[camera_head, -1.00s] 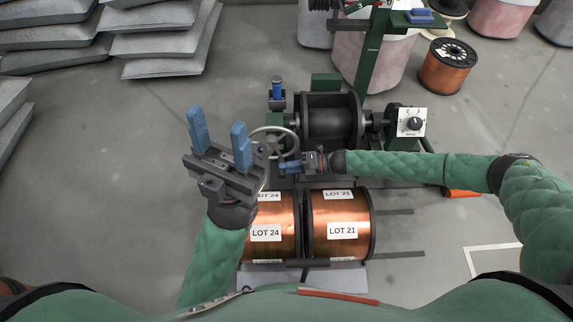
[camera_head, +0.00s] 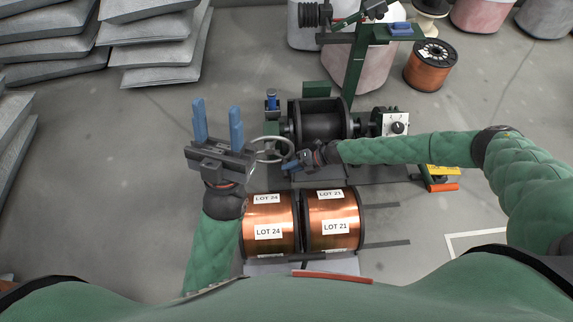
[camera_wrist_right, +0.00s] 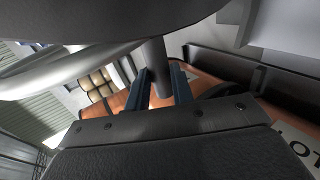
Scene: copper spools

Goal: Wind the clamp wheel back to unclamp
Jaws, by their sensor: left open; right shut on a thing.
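The clamp wheel (camera_head: 262,138) is a grey spoked handwheel at the left end of the winder, beside the black drum (camera_head: 320,122). My right gripper (camera_head: 289,167) is at the wheel's near right side. In the right wrist view its blue fingers (camera_wrist_right: 160,88) are shut on the wheel's grey round handle (camera_wrist_right: 155,55), and the wheel's rim (camera_wrist_right: 80,68) fills the upper left. My left gripper (camera_head: 217,113) is open and empty, its blue fingers pointing away from me, left of the wheel. The far end of the clamp shaft is hard to make out.
Two copper spools labelled LOT 24 (camera_head: 268,233) and LOT 21 (camera_head: 335,228) lie just in front of the wheel. A white dial box (camera_head: 396,124) stands right of the drum. A green post (camera_head: 357,72) rises behind.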

